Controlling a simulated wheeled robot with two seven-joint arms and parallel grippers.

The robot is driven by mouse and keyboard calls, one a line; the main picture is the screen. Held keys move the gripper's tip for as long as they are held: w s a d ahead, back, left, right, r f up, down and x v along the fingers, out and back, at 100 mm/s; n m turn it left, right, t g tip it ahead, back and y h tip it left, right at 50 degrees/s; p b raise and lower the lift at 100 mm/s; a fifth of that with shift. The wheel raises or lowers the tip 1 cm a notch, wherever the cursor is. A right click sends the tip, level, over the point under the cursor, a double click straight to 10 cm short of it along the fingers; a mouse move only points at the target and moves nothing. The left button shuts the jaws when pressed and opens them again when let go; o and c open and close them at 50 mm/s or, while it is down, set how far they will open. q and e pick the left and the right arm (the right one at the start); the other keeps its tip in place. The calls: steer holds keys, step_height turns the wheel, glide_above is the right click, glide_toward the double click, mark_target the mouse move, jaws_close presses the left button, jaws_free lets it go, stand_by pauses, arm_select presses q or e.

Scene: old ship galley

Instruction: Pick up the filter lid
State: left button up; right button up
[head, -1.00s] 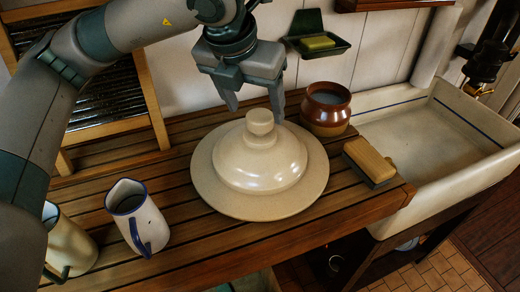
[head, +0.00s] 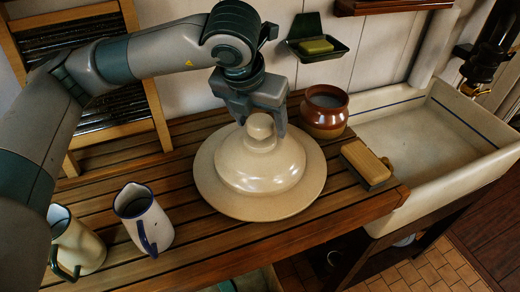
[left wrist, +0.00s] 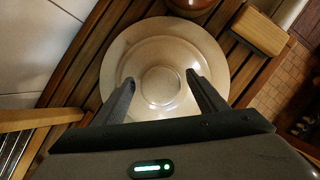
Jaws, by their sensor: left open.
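The filter lid (head: 260,172) is a cream, domed ceramic lid with a wide flat rim and a round knob on top. It lies on the slatted wooden counter. My left gripper (head: 262,130) is open, pointing down, with its fingers on either side of the knob. In the left wrist view the lid (left wrist: 160,50) shows between and beyond the two fingers of the left gripper (left wrist: 160,92), with the knob between the fingertips. I cannot tell whether the fingers touch the knob. My right gripper is not in view.
A brown-and-cream jar (head: 324,112) stands close behind the lid at right. A wooden-backed brush (head: 366,162) lies right of it, before the white sink (head: 450,125). Two enamel jugs (head: 145,222) (head: 78,245) stand at left. A washboard-like rack (head: 90,75) leans behind.

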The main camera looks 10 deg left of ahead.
arm_select(q)
steer(key=shift+f, duration=0.15)
stand_by(0.3)
jaws_close()
steer(key=shift+w, duration=0.1)
steer(key=shift+r, duration=0.25)
